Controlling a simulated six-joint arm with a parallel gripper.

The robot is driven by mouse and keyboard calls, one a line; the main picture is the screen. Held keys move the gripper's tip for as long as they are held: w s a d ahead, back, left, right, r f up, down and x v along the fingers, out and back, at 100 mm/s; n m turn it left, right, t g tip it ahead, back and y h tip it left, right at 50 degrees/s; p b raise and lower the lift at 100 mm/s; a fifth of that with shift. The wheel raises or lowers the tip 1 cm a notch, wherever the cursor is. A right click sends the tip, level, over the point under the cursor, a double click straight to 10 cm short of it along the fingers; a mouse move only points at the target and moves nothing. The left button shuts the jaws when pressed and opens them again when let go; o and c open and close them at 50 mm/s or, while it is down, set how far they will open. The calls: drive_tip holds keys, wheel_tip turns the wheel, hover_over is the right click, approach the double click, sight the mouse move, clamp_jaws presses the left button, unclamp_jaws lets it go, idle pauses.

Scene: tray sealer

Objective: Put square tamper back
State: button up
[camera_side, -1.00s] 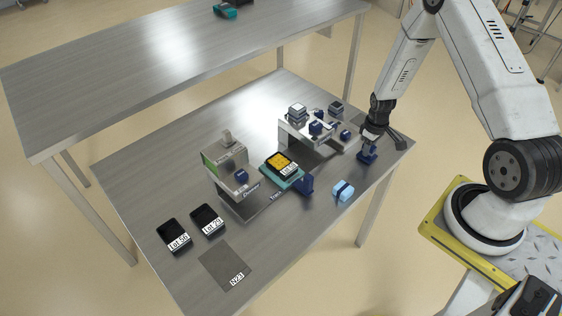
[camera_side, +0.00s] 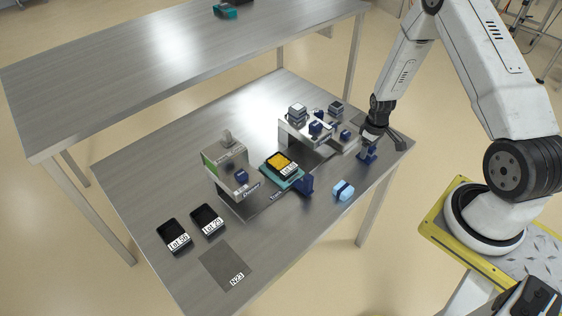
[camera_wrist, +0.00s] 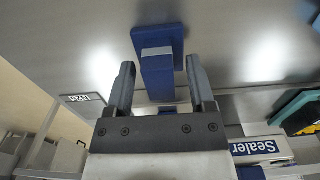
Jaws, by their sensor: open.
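The blue tool below my gripper looks like the square tamper (camera_side: 367,154). It stands at the right of the table, near its front edge. In the wrist view the tamper (camera_wrist: 157,72) shows as a blue block with a pale grey band and a wider blue plate at its far end. My gripper (camera_side: 373,135) is right above it. In the wrist view the two fingers of my gripper (camera_wrist: 160,65) are apart, one on each side of the blue block, with gaps visible. The contact of the tamper's foot with the table is hard to make out.
The sealer stand (camera_side: 300,131) with small blue parts is left of my gripper. A teal carrier (camera_side: 296,186) holds a yellow-filled tray (camera_side: 282,164) on the track. The dispenser (camera_side: 224,166) stands further left. A light-blue block (camera_side: 343,191) lies near the front edge. Two dark trays (camera_side: 174,235) lie front left.

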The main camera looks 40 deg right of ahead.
wheel_tip(320, 180, up, 12)
idle(0.9)
drive_tip(key=shift+r, duration=0.1)
idle(0.3)
drive_tip(key=shift+a, duration=0.1)
drive_tip(key=s+a+r+t, duration=0.1)
drive_tip(key=s+a+r, duration=0.1)
drive_tip(key=a+r, duration=0.2)
drive_tip(key=s+a+r, duration=0.2)
drive_tip(key=a+r, duration=0.1)
drive_tip(key=a, duration=0.8)
drive_tip(key=s+a+r+t, duration=0.1)
drive_tip(key=s+a+r, duration=0.1)
drive_tip(key=a+r, duration=0.2)
drive_tip(key=a, duration=0.3)
drive_tip(key=shift+a+r+t, duration=0.15)
drive_tip(key=shift+r+t, duration=0.15)
